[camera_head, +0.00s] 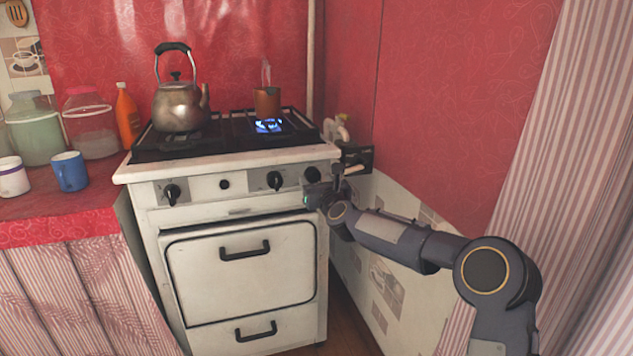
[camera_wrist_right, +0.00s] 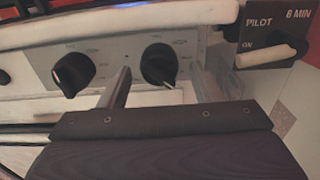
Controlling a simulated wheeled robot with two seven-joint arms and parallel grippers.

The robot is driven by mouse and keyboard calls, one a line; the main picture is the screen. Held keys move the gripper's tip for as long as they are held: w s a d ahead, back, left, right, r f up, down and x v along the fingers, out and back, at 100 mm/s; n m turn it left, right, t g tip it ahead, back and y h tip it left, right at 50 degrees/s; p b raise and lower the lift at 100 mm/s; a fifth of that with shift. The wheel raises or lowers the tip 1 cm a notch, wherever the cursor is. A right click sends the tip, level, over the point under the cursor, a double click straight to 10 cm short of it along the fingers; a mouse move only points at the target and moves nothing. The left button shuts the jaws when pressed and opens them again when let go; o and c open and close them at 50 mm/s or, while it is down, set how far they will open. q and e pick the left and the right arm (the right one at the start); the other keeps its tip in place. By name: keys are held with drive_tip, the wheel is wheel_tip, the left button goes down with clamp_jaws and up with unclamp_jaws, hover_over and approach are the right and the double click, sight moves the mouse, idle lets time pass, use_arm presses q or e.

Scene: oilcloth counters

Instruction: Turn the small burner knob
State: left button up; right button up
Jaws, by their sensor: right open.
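The white stove's front panel carries black knobs: a left knob (camera_head: 172,192), a middle knob (camera_head: 274,180) and a right knob (camera_head: 311,175). None is clearly marked as the small burner's. My right gripper (camera_head: 315,187) is at the right end of the panel, by the right knob. In the right wrist view its jaws (camera_wrist_right: 164,84) are open, with the right knob (camera_wrist_right: 159,63) between the two fingers. I cannot tell whether they touch it. The middle knob (camera_wrist_right: 73,74) is left of the fingers. A blue flame (camera_head: 269,126) burns on the right of the hob.
A kettle (camera_head: 180,104) and a small copper pot (camera_head: 267,101) stand on the hob. A black pilot timer box (camera_wrist_right: 270,35) with a pale lever is close right of the gripper. The wall (camera_head: 400,232) is close on the right. Jars and mugs stand on the left counter.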

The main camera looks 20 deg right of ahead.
drive_tip(key=shift+w, duration=0.15)
drive_tip(key=shift+c, duration=0.5)
drive_tip(key=c, duration=0.9)
